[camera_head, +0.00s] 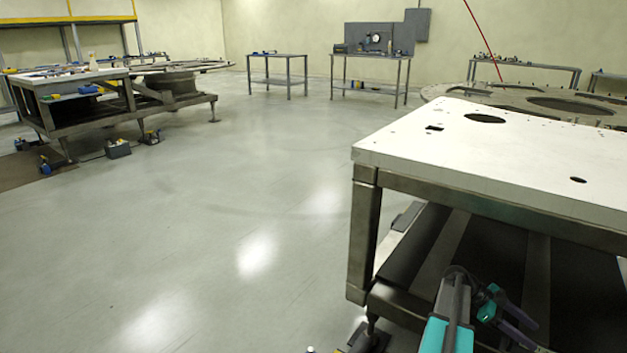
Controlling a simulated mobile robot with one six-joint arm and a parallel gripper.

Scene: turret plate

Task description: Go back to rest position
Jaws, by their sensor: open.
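Grey and teal parts (450,318) with a dark cable rise from the bottom edge at right, in front of the near table's lower shelf. The near table (400,145) has a white top with a few dark holes, and nothing stands on the part in view.
A round turret plate (480,94) lies behind the near table. A workstation (60,120) stands far left with tools around it. Two small tables (277,83) (370,86) stand by the back wall. The grey floor (220,220) between is clear.

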